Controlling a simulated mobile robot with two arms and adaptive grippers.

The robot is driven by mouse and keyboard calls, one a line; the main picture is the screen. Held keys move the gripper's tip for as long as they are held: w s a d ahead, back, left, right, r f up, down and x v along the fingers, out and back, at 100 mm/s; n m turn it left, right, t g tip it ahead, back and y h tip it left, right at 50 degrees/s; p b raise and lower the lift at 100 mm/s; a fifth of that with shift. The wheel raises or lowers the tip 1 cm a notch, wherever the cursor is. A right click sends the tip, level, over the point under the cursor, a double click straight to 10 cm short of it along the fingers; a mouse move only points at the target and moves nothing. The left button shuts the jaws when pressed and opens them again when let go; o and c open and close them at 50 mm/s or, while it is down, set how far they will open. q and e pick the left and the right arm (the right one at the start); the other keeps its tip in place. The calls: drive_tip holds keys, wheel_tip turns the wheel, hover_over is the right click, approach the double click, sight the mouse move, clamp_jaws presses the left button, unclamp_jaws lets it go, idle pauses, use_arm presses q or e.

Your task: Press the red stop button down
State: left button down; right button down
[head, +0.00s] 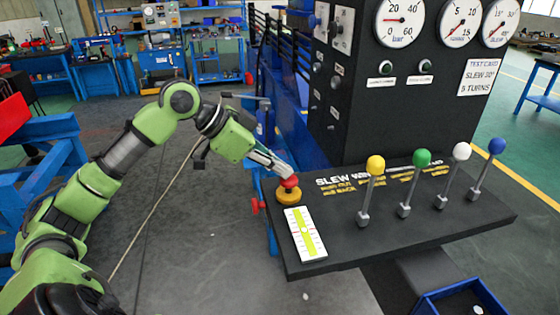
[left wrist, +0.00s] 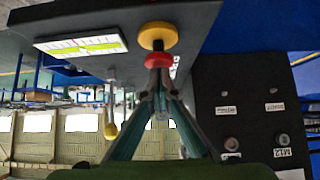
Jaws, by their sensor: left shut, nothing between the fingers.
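The red stop button (head: 290,182) sits on a round yellow base (head: 288,195) at the left end of the black control desk. The left wrist view also shows the red button (left wrist: 157,60) and the yellow base (left wrist: 157,35), with a dark stem between them. My left gripper (head: 284,171) is shut and empty, its fingertips right at the top of the red button. In the left wrist view the closed fingertips (left wrist: 157,74) meet the button's edge; whether they press on it I cannot tell. My right gripper is not in view.
A white and yellow-green level gauge (head: 305,234) lies beside the button on the desk (head: 350,240). Levers with yellow (head: 375,165), green (head: 422,158), white (head: 461,151) and blue (head: 497,146) knobs stand to the right. A black gauge panel (head: 400,110) rises behind.

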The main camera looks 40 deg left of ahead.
use_arm(q)
wheel_tip(320, 180, down, 2)
drive_tip(key=shift+s+f+b, duration=0.1)
drive_tip(key=shift+f+b, duration=0.05)
drive_tip(key=shift+b, duration=0.6)
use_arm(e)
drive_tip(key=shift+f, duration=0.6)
